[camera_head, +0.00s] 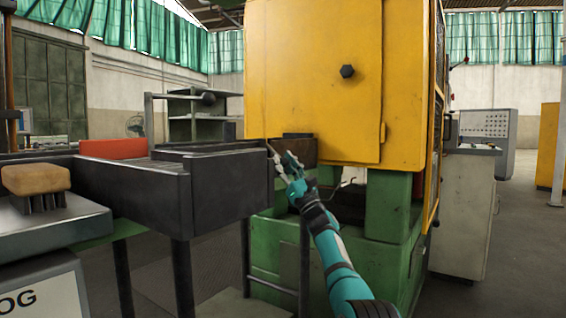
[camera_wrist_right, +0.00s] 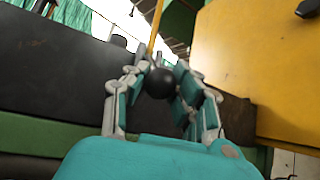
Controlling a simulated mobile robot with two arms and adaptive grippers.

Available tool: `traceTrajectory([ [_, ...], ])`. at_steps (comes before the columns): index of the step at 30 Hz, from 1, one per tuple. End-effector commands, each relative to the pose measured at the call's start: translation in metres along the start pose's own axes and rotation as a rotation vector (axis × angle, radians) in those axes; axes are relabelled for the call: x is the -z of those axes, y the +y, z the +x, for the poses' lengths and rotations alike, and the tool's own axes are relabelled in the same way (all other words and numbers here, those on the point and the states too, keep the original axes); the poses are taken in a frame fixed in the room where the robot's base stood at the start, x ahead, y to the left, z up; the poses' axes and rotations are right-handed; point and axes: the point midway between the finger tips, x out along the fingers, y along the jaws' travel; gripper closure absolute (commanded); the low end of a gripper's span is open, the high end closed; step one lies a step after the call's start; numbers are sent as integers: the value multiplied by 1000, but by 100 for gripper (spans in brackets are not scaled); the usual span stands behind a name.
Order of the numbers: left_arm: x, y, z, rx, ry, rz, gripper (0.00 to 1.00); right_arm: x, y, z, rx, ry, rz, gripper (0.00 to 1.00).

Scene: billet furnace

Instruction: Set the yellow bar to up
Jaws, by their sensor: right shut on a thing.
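The yellow bar (camera_wrist_right: 155,30) shows in the right wrist view as a thin rod running up from a black ball knob (camera_wrist_right: 159,83) at its near end. My right gripper (camera_wrist_right: 163,72) has its fingers closed around this knob, one finger on each side. In the head view my right gripper (camera_head: 286,166) is at the right end of the dark metal trough, just below the yellow machine housing. There the bar and knob cannot be made out behind the fingers. My left gripper is not in view.
The yellow housing (camera_head: 310,75) stands close above and right of my right gripper, on a green machine base (camera_head: 388,210). The dark trough (camera_head: 130,185) extends left. A brush (camera_head: 36,184) lies on a grey surface at far left. A grey console (camera_head: 466,215) stands right.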

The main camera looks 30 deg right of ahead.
Motion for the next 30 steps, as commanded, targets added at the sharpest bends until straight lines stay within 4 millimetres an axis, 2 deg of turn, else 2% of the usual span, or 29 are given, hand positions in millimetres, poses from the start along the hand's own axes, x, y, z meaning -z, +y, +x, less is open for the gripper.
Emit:
traceTrajectory([
  [1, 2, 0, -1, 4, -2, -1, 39, 11, 2, -5, -5, 18, -3, 100],
  [15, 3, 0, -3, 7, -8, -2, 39, 14, 3, -6, -6, 23, -2, 100],
  [16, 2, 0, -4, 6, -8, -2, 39, 14, 3, -6, -6, 23, -1, 74],
  [22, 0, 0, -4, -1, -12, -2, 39, 10, 2, -4, -4, 17, 0, 47],
  [30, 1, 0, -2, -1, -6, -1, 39, 7, 1, -4, -2, 12, 0, 47],
])
